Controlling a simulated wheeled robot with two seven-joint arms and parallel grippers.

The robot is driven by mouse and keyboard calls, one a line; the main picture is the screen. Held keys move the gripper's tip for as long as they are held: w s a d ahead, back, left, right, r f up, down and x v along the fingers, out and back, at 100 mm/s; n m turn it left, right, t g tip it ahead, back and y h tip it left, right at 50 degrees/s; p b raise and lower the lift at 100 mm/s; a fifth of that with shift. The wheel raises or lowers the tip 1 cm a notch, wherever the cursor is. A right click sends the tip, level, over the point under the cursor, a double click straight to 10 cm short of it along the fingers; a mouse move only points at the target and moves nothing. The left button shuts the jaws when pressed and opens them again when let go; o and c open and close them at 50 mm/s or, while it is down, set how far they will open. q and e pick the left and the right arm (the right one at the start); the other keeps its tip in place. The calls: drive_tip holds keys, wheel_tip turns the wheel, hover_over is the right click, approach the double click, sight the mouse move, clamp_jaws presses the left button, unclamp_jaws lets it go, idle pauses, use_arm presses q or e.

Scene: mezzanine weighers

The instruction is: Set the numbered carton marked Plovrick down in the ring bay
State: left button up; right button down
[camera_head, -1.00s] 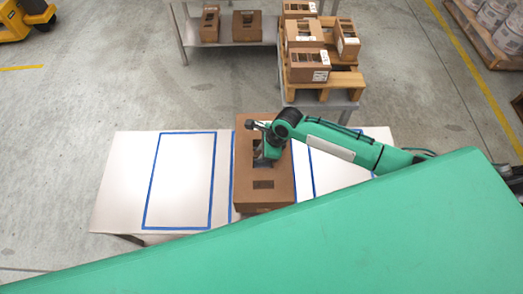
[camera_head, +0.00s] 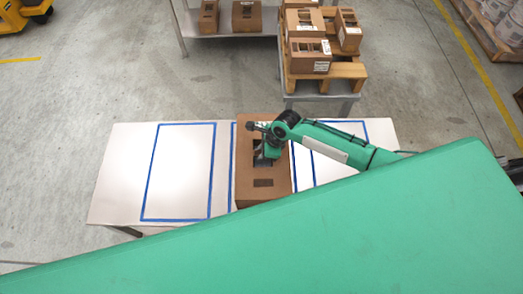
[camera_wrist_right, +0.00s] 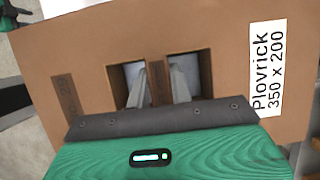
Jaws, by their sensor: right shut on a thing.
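The carton marked Plovrick (camera_head: 264,193) is a brown box at the middle of the white table (camera_head: 113,195), over the middle blue-outlined bay (camera_head: 232,141). I cannot tell if it touches the table. In the right wrist view the carton (camera_wrist_right: 215,30) shows its label, "Plovrick 350 x 200", and two openings. My right gripper (camera_head: 262,160) is shut on the strip between these openings; its fingers (camera_wrist_right: 160,92) reach into them. No ring mark shows on the visible bays. My left gripper is not in view.
An empty blue-outlined bay (camera_head: 182,170) lies left of the carton, and another (camera_head: 325,168) lies right, partly hidden by my arm. Several cartons (camera_head: 307,56) stand on a pallet (camera_head: 345,73) behind. Two more cartons (camera_head: 247,16) stand on a grey table (camera_head: 215,46).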

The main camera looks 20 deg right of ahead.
drive_tip(key=shift+f, duration=0.35)
idle(0.6)
drive_tip(key=c, duration=1.2)
unclamp_jaws()
drive_tip(key=shift+o, duration=0.2)
drive_tip(key=v, duration=1.3)
drive_tip(key=shift+r+b, duration=0.35)
